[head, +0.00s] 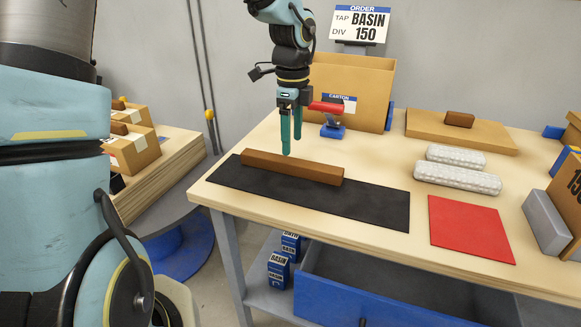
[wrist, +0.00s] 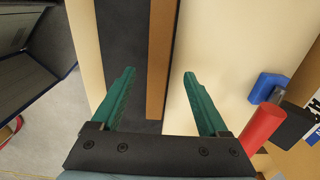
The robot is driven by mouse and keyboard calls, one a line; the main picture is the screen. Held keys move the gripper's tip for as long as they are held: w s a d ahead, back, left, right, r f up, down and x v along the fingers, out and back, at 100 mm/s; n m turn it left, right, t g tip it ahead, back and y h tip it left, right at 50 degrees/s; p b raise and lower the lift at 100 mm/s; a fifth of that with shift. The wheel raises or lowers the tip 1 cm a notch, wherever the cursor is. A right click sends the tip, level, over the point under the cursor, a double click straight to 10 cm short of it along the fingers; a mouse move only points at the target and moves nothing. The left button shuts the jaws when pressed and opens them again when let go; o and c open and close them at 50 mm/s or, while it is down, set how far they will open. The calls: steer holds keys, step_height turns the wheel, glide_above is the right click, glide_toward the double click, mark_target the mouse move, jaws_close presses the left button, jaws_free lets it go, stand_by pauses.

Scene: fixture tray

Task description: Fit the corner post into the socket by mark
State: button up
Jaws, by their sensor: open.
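A long brown bar (head: 292,166), perhaps the corner post, lies flat along the back edge of a black mat (head: 340,202) on the table. In the wrist view the bar (wrist: 159,50) shows between my fingers, its near end short of my palm. My gripper (head: 291,146) is open and empty, pointing down above the bar in the head view. Both green fingers also show in the wrist view (wrist: 159,78), apart from the bar. I cannot make out a socket or a mark with certainty in either view.
A cardboard carton (head: 352,85) stands behind my gripper, with a red-handled blue tool (head: 332,120) before it. Wrapped white rolls (head: 457,178), a red mat (head: 470,230) and a grey block (head: 545,222) lie to the right. A blue drawer (head: 390,290) is below the tabletop.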

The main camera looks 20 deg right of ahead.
mark_target(290, 160)
steer(key=shift+a+f, duration=0.15)
steer(key=shift+f, duration=1.55)
steer(key=shift+a+f, duration=0.1)
steer(key=shift+f, duration=1.6)
jaws_close()
